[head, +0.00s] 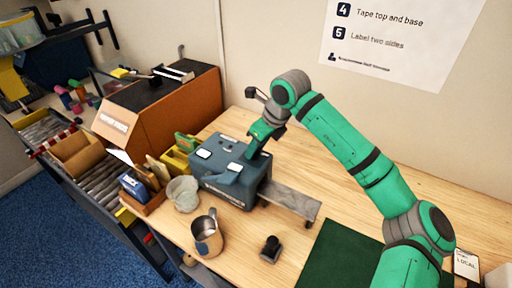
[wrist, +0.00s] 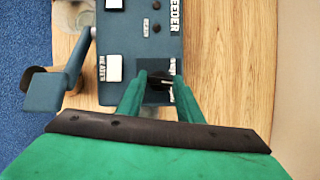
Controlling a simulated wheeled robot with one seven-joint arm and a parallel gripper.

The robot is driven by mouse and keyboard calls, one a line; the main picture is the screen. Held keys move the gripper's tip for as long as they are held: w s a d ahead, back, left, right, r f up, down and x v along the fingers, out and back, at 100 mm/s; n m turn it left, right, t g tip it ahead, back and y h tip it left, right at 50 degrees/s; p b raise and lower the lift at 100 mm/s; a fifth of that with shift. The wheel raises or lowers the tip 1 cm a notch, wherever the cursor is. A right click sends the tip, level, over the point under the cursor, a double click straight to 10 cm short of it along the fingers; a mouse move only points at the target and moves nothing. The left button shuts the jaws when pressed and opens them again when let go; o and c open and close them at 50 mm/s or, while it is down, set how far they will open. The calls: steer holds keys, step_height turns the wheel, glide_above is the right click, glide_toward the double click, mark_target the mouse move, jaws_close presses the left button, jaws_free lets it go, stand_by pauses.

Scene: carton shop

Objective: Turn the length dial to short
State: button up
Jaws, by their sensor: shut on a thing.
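The blue-grey tape feeder machine (head: 228,178) stands on the wooden bench, and its top panel (wrist: 135,38) fills the upper middle of the wrist view. My gripper (wrist: 159,84) points down at this panel and is shut on a small dark dial (wrist: 158,78), with one green finger on each side. The dial has a light pointer mark toward its right side. The lettering beside it is partly covered by the finger and cannot be read fully. In the head view my gripper (head: 260,136) is at the back right of the machine's top and hides the dial.
A green mat (head: 335,258) lies at front right. Bare bench lies behind.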

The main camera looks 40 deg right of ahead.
steer(key=n, duration=0.2)
steer(key=n+y, duration=0.1)
steer(key=n+g, duration=0.1)
steer(key=n, duration=0.1)
steer(key=shift+d+n+y, duration=0.25)
steer(key=shift+n+y, duration=0.05)
steer(key=shift+y, duration=0.1)
steer(key=n, duration=0.2)
steer(key=n+g+y, duration=0.1)
steer(key=n, duration=0.1)
steer(key=shift+w+n+g, duration=0.15)
steer(key=shift+n+g, duration=0.15)
steer(key=shift+n, duration=0.1)
steer(key=shift+d, duration=0.1)
steer(key=o, duration=1.1)
steer(key=v, duration=1)
steer(key=shift+d+r, duration=0.2)
steer(key=shift+r, duration=0.15)
